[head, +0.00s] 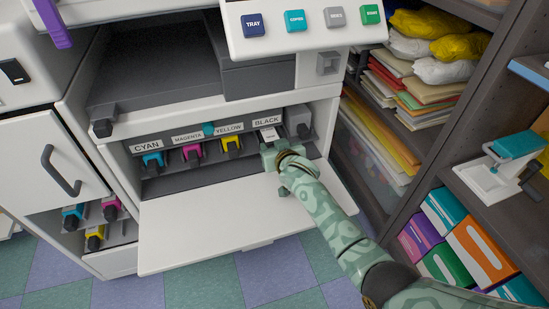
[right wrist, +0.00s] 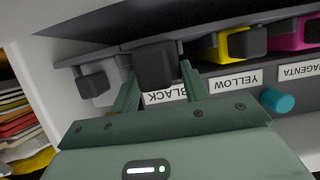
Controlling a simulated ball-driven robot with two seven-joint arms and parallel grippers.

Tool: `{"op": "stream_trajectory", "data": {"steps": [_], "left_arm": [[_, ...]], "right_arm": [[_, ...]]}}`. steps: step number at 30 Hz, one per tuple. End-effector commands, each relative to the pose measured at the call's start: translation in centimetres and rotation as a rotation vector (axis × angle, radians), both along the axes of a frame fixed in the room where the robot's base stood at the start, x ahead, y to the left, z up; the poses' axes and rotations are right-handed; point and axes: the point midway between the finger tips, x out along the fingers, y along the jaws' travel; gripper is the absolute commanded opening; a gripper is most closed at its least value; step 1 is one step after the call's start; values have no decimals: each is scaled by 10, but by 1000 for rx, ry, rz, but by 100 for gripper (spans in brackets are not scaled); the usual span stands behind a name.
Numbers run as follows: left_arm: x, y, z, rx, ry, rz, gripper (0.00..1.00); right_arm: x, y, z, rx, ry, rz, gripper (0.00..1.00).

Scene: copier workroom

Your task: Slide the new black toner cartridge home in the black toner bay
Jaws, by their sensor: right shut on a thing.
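The black toner cartridge shows as a dark block (right wrist: 155,65) between my right gripper's fingers in the right wrist view. My right gripper (right wrist: 157,78) is shut on it. In the head view my right gripper (head: 275,155) is at the bay under the BLACK label (head: 266,121) and hides most of the cartridge; a small white tag (head: 268,134) shows just above the fingers. How deep the cartridge sits cannot be told. Cyan (head: 152,161), magenta (head: 191,153) and yellow (head: 231,145) cartridges sit in the bays to its left. My left gripper is not in view.
The copier's white front door (head: 215,225) is folded down below the bays. A grey unit with a dark knob (head: 298,120) is right of the black bay. A teal knob (head: 209,129) sits between the magenta and yellow labels. Shelves (head: 400,205) stand close on the right.

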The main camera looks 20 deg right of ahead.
Motion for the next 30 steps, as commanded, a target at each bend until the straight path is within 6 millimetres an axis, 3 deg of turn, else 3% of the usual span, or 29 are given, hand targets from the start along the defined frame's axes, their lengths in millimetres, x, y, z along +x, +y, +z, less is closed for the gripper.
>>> {"op": "stream_trajectory", "data": {"steps": [10,30], "left_arm": [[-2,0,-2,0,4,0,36],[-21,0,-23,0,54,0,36]], "right_arm": [[4,0,0,1,-2,0,0],[54,2,-1,1,-1,1,0]]}}
